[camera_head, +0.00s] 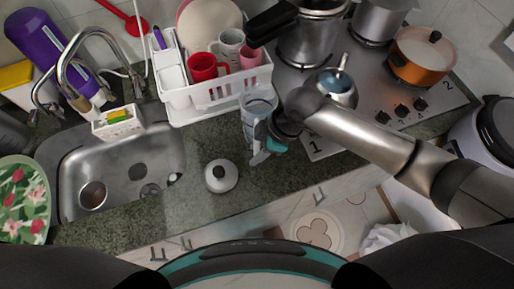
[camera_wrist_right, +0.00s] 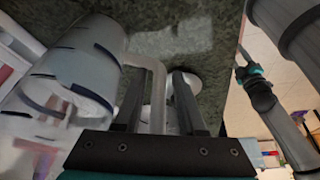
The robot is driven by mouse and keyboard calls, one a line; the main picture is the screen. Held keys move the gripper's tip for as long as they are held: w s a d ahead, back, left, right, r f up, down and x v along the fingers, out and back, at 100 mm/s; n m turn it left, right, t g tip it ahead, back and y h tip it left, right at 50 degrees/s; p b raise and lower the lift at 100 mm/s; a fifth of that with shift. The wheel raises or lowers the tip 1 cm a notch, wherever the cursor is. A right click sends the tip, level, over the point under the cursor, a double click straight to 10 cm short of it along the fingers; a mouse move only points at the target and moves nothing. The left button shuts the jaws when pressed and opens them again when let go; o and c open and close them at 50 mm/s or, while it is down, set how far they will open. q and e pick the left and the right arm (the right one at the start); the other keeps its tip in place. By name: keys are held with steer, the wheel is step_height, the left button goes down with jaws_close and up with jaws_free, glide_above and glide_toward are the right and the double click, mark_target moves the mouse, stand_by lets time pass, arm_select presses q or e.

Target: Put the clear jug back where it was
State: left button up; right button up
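The clear jug (camera_head: 258,103) stands on the dark counter, just right of the white dish rack in the head view. My right gripper (camera_head: 264,150) is at its near side, low over the counter. In the right wrist view the jug (camera_wrist_right: 85,62) fills the upper left, tilted in the picture by the camera angle. Its pale handle (camera_wrist_right: 156,85) runs between the two fingers of my right gripper (camera_wrist_right: 157,88). The fingers stand apart, with a narrow gap seen on either side of the handle. My left gripper is not in view.
A white dish rack (camera_head: 210,96) with cups is behind and left of the jug. The hob (camera_head: 368,85) with pots and a kettle (camera_head: 336,86) is to the right. A white lid with a dark knob (camera_head: 221,176) lies near the front edge. The sink (camera_head: 120,165) is left.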

steer(key=shift+o, duration=0.5)
steer(key=shift+r, duration=0.3)
steer(key=p+v, duration=0.1)
steer(key=v, duration=1)
steer(key=shift+d+r, duration=0.15)
steer(key=shift+r, duration=0.2)
